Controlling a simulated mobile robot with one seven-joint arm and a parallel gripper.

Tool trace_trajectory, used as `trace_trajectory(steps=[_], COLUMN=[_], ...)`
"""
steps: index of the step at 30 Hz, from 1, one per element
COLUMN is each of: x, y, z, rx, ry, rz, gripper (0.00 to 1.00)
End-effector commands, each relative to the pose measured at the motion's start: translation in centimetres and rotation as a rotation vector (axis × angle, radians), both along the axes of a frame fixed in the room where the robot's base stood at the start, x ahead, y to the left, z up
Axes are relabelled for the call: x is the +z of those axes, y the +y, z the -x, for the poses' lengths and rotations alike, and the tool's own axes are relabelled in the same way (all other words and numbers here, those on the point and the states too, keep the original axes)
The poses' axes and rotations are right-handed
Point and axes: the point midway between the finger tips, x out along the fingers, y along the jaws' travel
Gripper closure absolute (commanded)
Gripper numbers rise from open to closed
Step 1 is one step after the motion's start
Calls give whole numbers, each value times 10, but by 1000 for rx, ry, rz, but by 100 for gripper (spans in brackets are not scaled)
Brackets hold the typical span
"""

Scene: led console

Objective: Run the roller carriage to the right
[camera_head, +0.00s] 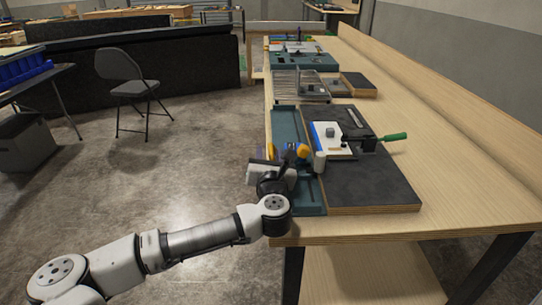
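A teal track plate (312,197) runs along the left edge of the wooden bench. A small yellow part (302,151) and a pale upright cylinder (319,161) stand at the plate's near half; they may belong to the roller carriage, but I cannot tell for sure. My gripper (286,160) is at the bench's left edge, beside the yellow part and over the plate. Its wrist hides part of the plate. The fingers are small and partly hidden, so I cannot tell whether they are open, shut or touching the yellow part.
A dark board (375,188) right of the plate bears a white-and-blue piece (328,143) and a green-handled clamp (392,137). Further fixtures (300,86) stand farther back. The bench top (455,185) is clear at right. A folding chair (135,85) stands on the floor at left.

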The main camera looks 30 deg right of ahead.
Motion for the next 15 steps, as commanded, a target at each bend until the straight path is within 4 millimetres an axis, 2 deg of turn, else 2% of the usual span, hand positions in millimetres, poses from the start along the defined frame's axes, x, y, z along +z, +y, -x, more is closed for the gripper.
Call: trace_trajectory(steps=[15], x=[-3], y=[-1], z=[2], rx=[-5], ry=[6], rz=[-2], gripper=[66])
